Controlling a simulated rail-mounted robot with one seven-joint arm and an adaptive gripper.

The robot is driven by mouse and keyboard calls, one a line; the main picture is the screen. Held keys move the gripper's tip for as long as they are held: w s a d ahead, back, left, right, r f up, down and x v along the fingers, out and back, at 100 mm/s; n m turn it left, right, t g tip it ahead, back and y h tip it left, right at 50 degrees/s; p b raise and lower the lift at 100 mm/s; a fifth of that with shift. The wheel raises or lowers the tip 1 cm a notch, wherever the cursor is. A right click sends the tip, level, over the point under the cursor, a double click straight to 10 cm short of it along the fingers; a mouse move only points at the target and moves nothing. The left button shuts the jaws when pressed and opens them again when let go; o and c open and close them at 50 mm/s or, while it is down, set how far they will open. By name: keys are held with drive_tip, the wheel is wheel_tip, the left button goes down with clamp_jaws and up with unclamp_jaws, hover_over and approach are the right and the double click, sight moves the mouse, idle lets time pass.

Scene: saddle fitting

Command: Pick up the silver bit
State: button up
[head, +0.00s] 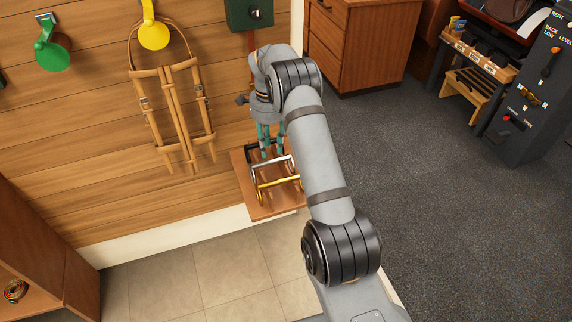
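The silver bit (272,165) lies on a small wooden shelf (284,211) against the plank wall, between a gold bit (279,183) in front and a dark bit (251,146) behind. My gripper (272,150) points down over the back of the shelf, just above and behind the silver bit in the picture. Its two teal fingers stand apart with a gap between them, so it looks open. The fingertips overlap the dark bit in this view, and I cannot tell whether they touch anything. My arm hides the shelf's right side.
A tan leather bridle (172,110) hangs left of the shelf, under a yellow holder (154,35). A green holder (51,57) is further left. A dark green box (249,14) is on the wall above my gripper.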

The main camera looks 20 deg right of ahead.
sight(272, 161)
wheel_tip(272, 161, down, 3)
drive_tip(key=shift+a+f, duration=0.1)
drive_tip(key=f, duration=0.5)
drive_tip(key=shift+s+d+f+p, duration=0.1)
drive_tip(key=shift+d+p, duration=0.15)
drive_tip(key=shift+p, duration=0.05)
drive_tip(key=c, duration=0.3)
drive_tip(key=c, duration=0.4)
clamp_jaws()
